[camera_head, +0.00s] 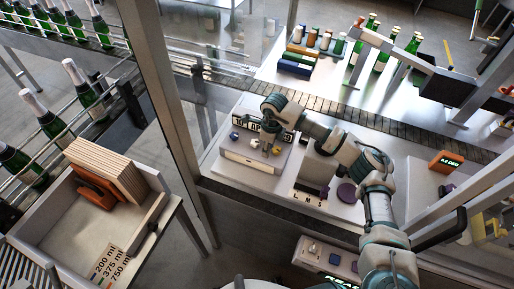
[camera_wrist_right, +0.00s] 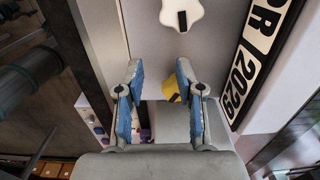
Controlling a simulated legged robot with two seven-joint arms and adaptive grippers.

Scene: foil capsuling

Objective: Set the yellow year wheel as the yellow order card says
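My right gripper (camera_head: 270,139) is over a pale box with small knobs, and my right arm comes in from the right. In the right wrist view my right gripper (camera_wrist_right: 157,70) is open, with blue pads apart. A small yellow piece with a dark mark, which looks like the yellow year wheel (camera_wrist_right: 171,89), shows between the fingers, close to the right one and partly hidden by it. In the head view a yellow bit (camera_head: 277,149) shows by the fingers. I cannot make out a yellow order card. My left gripper is not in view.
A white lobed knob (camera_wrist_right: 182,14) with a black mark sits beyond the fingertips. A black-and-white sign (camera_wrist_right: 250,60) reading "2029" is at its right. A blue knob (camera_head: 234,136) is on the box's left. A frame post (camera_head: 165,110) stands left of the box.

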